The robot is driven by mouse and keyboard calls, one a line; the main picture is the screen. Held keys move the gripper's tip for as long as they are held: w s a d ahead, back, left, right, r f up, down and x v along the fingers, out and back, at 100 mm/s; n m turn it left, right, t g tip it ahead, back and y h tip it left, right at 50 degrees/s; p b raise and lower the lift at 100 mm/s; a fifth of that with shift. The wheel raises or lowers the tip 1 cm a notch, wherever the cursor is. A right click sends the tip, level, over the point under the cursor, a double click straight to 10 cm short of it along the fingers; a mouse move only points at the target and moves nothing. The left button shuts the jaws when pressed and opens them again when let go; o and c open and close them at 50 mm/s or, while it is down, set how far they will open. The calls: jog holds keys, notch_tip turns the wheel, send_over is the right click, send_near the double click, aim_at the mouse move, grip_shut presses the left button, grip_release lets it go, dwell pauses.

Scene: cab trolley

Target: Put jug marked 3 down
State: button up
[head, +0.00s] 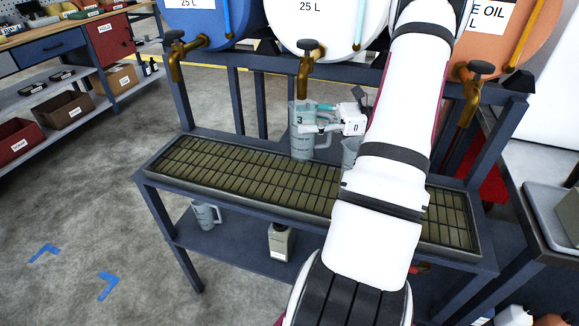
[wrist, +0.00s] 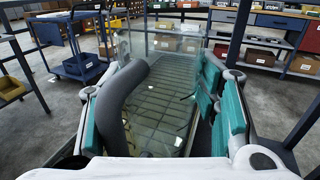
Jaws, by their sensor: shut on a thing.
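The clear grey jug marked 3 (head: 301,142) is upright under the middle tap (head: 305,72), at the back of the slatted drip grate (head: 240,176). Its base is at or just above the grate; I cannot tell whether it touches. My gripper (head: 322,117) reaches in from the right and is shut on the jug at its handle side. In the wrist view the grey curved handle (wrist: 127,95) lies between the teal finger pads, and the grate shows through the clear jug body (wrist: 155,110). A second jug (head: 350,152) stands just to the right, partly hidden by my arm.
Blue, white and orange drums with brass taps sit above the grate. Another jug (head: 205,215) and a bottle (head: 280,241) stand on the lower shelf. The grate's left part is clear. A workbench (head: 70,50) with bins is at the left.

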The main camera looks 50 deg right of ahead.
jog(key=f+b+x, duration=0.1)
jog(key=f+x, duration=0.2)
jog(key=x, duration=1.4)
jog(key=shift+w+f+b, duration=0.25)
jog(key=shift+b, duration=0.15)
jog(key=shift+a+f, duration=0.1)
jog(key=shift+f, duration=0.1)
jog(key=o, duration=1.2)
jog(key=v, duration=1.2)
jog(key=shift+r+p, duration=0.2)
jog(key=shift+p, duration=0.15)
